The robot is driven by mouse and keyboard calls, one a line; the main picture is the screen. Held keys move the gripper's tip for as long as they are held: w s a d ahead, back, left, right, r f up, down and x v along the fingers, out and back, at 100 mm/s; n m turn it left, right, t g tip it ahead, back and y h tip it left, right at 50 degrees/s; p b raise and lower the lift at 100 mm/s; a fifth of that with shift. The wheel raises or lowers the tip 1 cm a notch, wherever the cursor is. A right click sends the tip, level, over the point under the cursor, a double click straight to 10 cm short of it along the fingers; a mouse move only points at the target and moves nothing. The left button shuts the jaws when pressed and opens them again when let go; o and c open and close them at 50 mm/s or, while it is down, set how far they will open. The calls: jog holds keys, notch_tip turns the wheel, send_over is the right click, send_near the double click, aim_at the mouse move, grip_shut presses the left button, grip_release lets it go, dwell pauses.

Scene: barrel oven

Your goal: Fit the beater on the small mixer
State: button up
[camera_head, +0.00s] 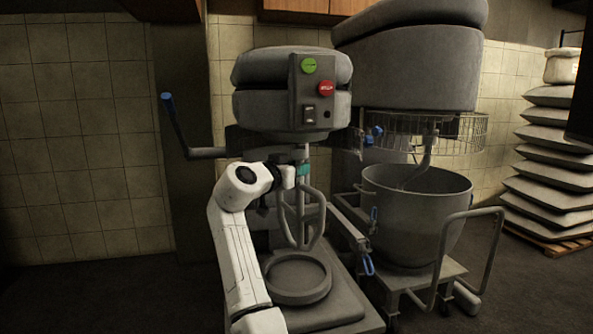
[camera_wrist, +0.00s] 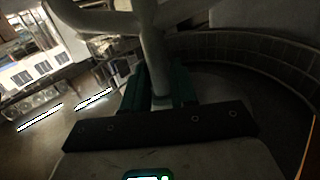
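The small mixer (camera_head: 258,108) stands in the middle of the head view, a grey machine with a green and a red button on its front. The grey beater (camera_head: 300,222), an open loop frame, hangs upright under the mixer head. My gripper (camera_head: 303,171) comes from the left and has its teal fingers around the beater's shaft. In the wrist view, the shaft (camera_wrist: 155,62) stands between the teal fingers of my gripper (camera_wrist: 160,86), which look closed on it. The shaft's top is close below the head; whether it is seated cannot be told.
A round bowl holder (camera_head: 298,296) sits empty on the mixer's base under the beater. A large mixer (camera_head: 405,66) with a bowl (camera_head: 415,225) on a wheeled cart stands close on the right. A blue-tipped lever (camera_head: 170,110) sticks out left. Stacked sacks (camera_head: 545,190) are far right.

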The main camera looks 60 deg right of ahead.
jog(key=o, duration=0.4)
jog(key=shift+f, duration=0.1)
jog(key=shift+o, duration=0.2)
jog(key=shift+f, duration=0.1)
jog(key=w+a+p, duration=0.1)
jog(key=a+p, duration=0.2)
jog(key=a, duration=0.7)
jog(key=shift+w+a+r, duration=0.25)
jog(key=shift+a+r, duration=0.1)
